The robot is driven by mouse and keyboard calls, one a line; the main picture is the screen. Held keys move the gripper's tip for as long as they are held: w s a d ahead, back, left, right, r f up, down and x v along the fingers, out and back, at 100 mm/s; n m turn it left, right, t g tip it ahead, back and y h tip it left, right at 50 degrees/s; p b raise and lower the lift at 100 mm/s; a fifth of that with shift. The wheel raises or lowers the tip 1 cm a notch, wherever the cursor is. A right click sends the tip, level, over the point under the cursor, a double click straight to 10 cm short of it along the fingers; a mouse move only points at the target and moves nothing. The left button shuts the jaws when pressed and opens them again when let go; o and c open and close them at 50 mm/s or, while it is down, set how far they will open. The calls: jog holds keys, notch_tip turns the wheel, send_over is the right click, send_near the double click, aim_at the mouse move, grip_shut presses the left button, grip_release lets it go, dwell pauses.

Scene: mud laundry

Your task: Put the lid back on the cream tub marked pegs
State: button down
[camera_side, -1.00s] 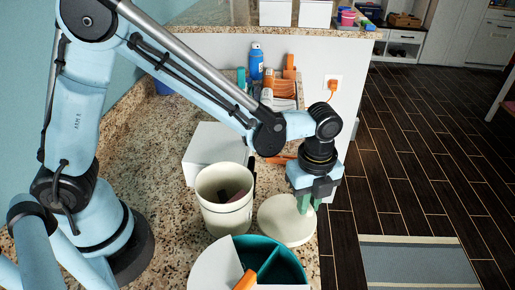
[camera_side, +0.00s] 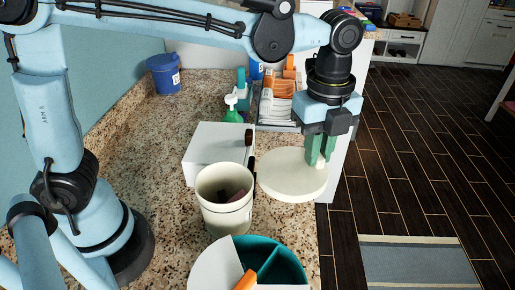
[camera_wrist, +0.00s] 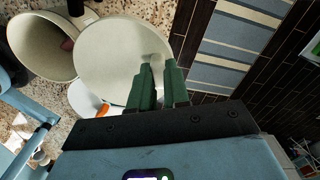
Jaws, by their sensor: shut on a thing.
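The cream tub (camera_side: 226,214) stands upright and open on the speckled counter, with some dark and reddish contents inside. It also shows in the wrist view (camera_wrist: 35,55). The round cream lid (camera_side: 290,177) is held roughly flat in the air to the right of the tub, apart from it. My gripper (camera_side: 319,163) is shut on the lid near its right side, with green fingers around what looks like its knob. The wrist view shows the lid (camera_wrist: 108,60) beyond the fingers (camera_wrist: 158,85); the grip point is partly hidden. The tub's marking cannot be read.
A white box (camera_side: 218,150) stands just behind the tub. A round container with teal compartments (camera_side: 290,253) and an orange item sits in front. A green pump bottle (camera_side: 233,110), a rack of orange items (camera_side: 278,100) and a blue bucket (camera_side: 164,74) are farther back. The counter ends at the right.

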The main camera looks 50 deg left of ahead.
notch_tip(320, 180, up, 3)
jog(key=shift+s+a+r, duration=0.2)
jog(key=shift+a+r, duration=0.05)
jog(key=shift+r, duration=0.2)
jog(key=s+a+r+n, duration=0.1)
jog(key=s+a+n, duration=0.2)
jog(key=s+a, duration=0.55)
notch_tip(320, 180, down, 6)
dwell(0.5)
jog(key=shift+s+f, duration=0.1)
jog(key=shift+f, duration=0.05)
dwell(1.7)
jog(key=c, duration=0.5)
grip_release()
jog(key=shift+c, duration=0.2)
